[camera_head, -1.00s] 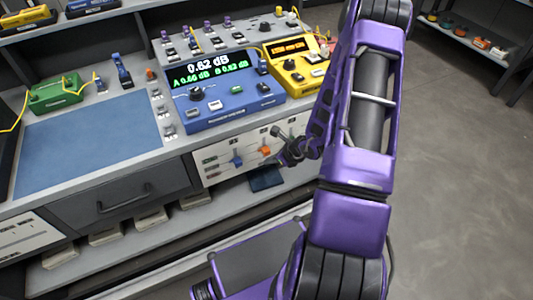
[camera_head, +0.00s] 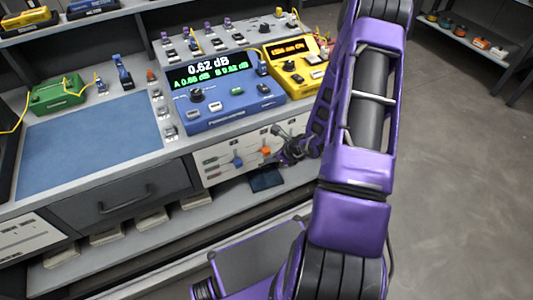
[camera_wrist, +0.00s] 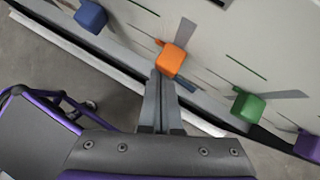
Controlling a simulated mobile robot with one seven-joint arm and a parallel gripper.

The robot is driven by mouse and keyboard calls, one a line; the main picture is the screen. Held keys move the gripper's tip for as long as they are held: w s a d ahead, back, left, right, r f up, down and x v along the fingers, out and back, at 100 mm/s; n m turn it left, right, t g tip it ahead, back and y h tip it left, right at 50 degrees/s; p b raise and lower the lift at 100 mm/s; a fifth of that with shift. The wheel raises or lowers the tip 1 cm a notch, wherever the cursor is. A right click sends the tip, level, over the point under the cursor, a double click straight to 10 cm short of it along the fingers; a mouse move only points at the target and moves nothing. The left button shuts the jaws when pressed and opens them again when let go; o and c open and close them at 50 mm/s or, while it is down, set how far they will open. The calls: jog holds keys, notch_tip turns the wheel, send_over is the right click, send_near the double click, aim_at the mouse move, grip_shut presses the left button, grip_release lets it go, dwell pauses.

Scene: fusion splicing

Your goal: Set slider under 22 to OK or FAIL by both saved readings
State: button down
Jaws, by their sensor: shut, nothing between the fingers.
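The white slider panel (camera_head: 215,169) is on the bench front below the blue meter. Its orange slider knob (camera_head: 265,150) and blue slider knob (camera_head: 238,161) show there; the labels are too small to read. The meter display (camera_head: 208,71) reads 0.62 dB on top, with smaller A and B readings below, B about 0.62 dB and A blurred near 0.6. My gripper (camera_head: 270,157) is shut and empty beside the orange knob. In the wrist view, its fingertips (camera_wrist: 161,73) are right at the orange knob (camera_wrist: 171,60); I cannot tell if they touch.
In the wrist view, a blue knob (camera_wrist: 91,16) lies left, a green knob (camera_wrist: 248,106) and a purple knob (camera_wrist: 308,145) right. A yellow device (camera_head: 291,70) stands beside the blue meter (camera_head: 228,105). A drawer (camera_head: 120,197) is left of the panel. The blue mat (camera_head: 90,140) is clear.

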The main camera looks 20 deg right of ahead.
jog(key=shift+r+p, duration=0.85)
jog(key=shift+r, duration=0.6)
jog(key=shift+f, duration=0.15)
jog(key=shift+f+b, duration=0.5)
jog(key=shift+b, duration=0.3)
jog(key=shift+s, duration=0.1)
jog(key=s+b, duration=0.1)
jog(key=s, duration=0.5)
jog(key=shift+s, duration=0.4)
jog(key=shift+d, duration=0.1)
